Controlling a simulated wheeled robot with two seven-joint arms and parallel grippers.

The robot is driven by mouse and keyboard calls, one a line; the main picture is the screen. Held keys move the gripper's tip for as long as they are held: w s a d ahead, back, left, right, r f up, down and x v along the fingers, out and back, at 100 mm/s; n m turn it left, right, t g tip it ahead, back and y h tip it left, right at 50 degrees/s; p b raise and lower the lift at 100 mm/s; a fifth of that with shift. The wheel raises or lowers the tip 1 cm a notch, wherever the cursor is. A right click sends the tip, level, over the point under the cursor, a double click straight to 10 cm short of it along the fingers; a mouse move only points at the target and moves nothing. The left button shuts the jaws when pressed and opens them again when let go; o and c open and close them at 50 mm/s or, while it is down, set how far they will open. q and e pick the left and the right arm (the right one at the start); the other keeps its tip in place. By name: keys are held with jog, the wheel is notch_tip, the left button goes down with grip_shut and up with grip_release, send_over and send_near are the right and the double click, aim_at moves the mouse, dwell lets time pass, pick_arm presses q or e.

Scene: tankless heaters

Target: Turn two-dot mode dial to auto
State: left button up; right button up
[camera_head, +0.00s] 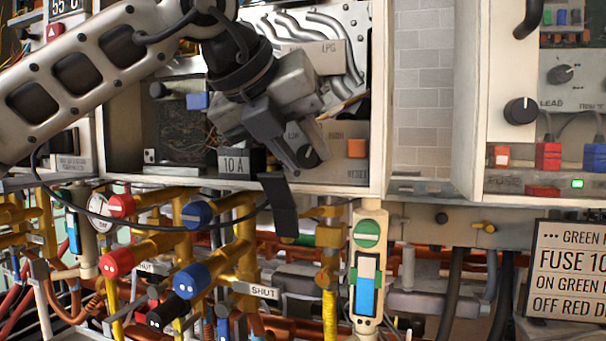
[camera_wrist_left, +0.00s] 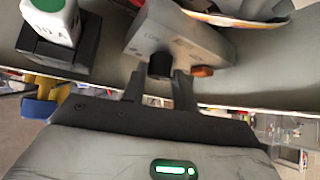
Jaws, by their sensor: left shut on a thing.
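My left gripper (camera_head: 303,152) reaches in from the upper left to the front of the middle heater. It is shut on a small dark dial (camera_head: 309,156), set between labels that look like LOW and HIGH. In the left wrist view, the black dial (camera_wrist_left: 160,65) sits between the two fingertips (camera_wrist_left: 160,80), beside an orange button (camera_wrist_left: 202,71). My right gripper is not in view.
The orange reset button (camera_head: 356,148) is just right of the dial. A 10 A fuse block (camera_head: 234,162) is to its left. Red and blue valve knobs (camera_head: 193,281) crowd below. Another heater (camera_head: 500,160) with dials stands right, beside a cut-off sign (camera_head: 565,270).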

pick_arm(q)
jog(key=h+b, duration=0.1)
jog(key=n+h+b, duration=0.1)
jog(key=shift+w+a+f+b, duration=0.1)
jog(key=shift+a+f+b, duration=0.1)
jog(key=shift+f+b, duration=0.1)
jog(key=shift+a+r+n+h+b, duration=0.1)
jog(key=shift+n+h+b, duration=0.45)
jog(key=shift+b, duration=0.25)
jog(key=shift+r, duration=0.1)
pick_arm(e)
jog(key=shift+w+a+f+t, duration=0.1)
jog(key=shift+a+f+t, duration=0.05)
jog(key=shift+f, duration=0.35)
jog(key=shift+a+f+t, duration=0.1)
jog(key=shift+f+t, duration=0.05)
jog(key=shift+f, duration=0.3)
pick_arm(q)
jog(key=shift+h+b, duration=0.3)
jog(key=shift+h, duration=0.05)
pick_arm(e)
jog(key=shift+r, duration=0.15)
pick_arm(q)
jog(key=o, duration=1)
jog(key=v, duration=1.6)
jog(key=shift+w+r, duration=0.15)
jog(key=shift+w, duration=0.05)
